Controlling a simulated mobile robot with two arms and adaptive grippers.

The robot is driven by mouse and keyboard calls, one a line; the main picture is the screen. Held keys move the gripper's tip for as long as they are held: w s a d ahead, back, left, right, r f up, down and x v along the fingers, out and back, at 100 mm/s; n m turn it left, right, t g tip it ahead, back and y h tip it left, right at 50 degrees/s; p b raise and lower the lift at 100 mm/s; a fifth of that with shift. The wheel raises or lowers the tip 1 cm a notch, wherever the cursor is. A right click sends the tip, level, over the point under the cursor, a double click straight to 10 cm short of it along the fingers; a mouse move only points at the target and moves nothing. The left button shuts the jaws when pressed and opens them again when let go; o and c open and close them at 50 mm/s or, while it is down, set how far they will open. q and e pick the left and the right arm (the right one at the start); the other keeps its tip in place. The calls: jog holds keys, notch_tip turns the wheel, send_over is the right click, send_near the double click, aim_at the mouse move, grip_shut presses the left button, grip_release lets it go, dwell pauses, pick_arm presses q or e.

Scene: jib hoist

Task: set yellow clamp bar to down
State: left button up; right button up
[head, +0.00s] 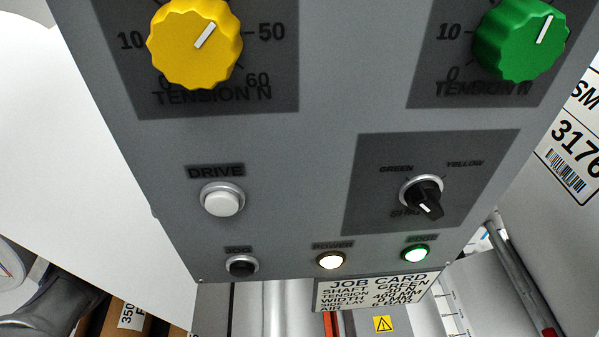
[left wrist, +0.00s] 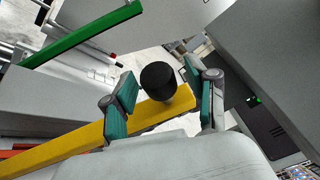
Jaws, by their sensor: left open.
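The yellow clamp bar (left wrist: 75,142) runs slantwise from the lower left to the middle of the left wrist view. A black ball knob (left wrist: 160,79) sits near its right end. My left gripper (left wrist: 158,73) is open, with one teal-padded finger on each side of the knob. The knob appears between the fingers; I cannot tell whether either pad touches it. The bar's far left end runs out of the view. The bar is not visible in the head view, and my right gripper is in neither view.
A green bar (left wrist: 82,34) lies up and left of the yellow one. A red bar (left wrist: 15,153) shows at the lower left. The head view is mostly a grey control panel (head: 320,90) with a yellow knob (head: 194,43), a green knob (head: 520,40) and a black selector (head: 424,197).

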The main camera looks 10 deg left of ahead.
pick_arm(q)
grip_shut()
dwell(0.3)
jog(key=shift+s, duration=0.1)
jog(key=s+d+f+m+t+y+b, duration=0.1)
jog(key=s+f+b, duration=0.4)
jog(key=s, duration=0.5)
jog(key=s+d+f+m+t+y+b, duration=0.1)
jog(key=s+d+f+m+b, duration=0.2)
jog(key=s+f+b, duration=0.3)
jog(key=s+f+m, duration=0.1)
jog(key=s+f, duration=0.3)
jog(key=shift+s+m+y, duration=0.3)
jog(key=shift+m, duration=0.1)
jog(key=shift+f, duration=0.1)
